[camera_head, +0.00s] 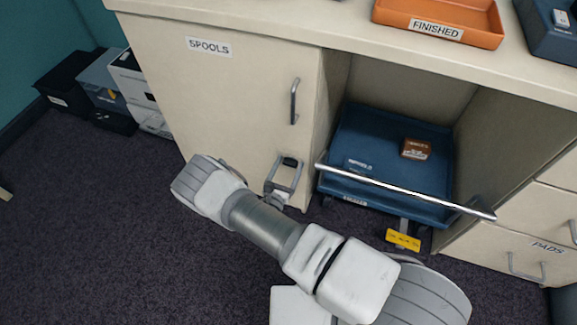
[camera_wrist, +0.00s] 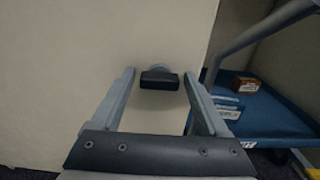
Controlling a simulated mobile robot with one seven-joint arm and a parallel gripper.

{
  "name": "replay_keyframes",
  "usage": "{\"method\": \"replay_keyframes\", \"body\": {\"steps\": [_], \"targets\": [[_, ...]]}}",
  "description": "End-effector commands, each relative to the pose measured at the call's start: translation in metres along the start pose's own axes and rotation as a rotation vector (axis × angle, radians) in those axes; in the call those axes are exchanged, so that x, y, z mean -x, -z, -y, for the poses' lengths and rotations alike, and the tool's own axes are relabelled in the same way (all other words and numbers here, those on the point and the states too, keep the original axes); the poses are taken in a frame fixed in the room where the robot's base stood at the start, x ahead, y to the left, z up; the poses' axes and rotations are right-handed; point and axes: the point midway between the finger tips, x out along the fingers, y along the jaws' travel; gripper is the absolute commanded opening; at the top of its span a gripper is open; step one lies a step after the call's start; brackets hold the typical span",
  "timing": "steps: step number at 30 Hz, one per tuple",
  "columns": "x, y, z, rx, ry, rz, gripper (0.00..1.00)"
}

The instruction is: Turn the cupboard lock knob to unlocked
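The cupboard (camera_head: 225,95) is cream, and its door carries a "SPOOLS" label and a vertical metal handle (camera_head: 294,101). Its lock knob (camera_head: 291,161) is a small black bar low on the door, below the handle. In the wrist view the knob (camera_wrist: 159,81) lies crosswise, with a round grey base behind it. My gripper (camera_head: 288,167) is open in front of the knob. In the wrist view its fingertips (camera_wrist: 159,75) stand on either side of the knob, with a gap on each side. I see no finger touching it. The door is shut.
A blue trolley (camera_head: 345,186) with a metal push bar (camera_head: 405,191) stands right of the door, holding a small brown box (camera_head: 416,149). An orange "FINISHED" tray (camera_head: 440,20) sits on the counter. Several boxes (camera_head: 100,85) stand on the floor at left. Dark floor is free in front.

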Motion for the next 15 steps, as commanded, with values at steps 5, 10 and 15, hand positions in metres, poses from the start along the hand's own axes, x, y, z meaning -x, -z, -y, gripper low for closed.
{"method": "replay_keyframes", "body": {"steps": [5,10,15], "targets": [[0.0003,0.0001,-0.0001,0.0,0.0,0.0,0.43],[0.0004,0.0002,0.0,0.0,0.0,0.0,0.13],[0.0005,0.0002,0.0,-0.003,0.0,0.0,0.04]]}}
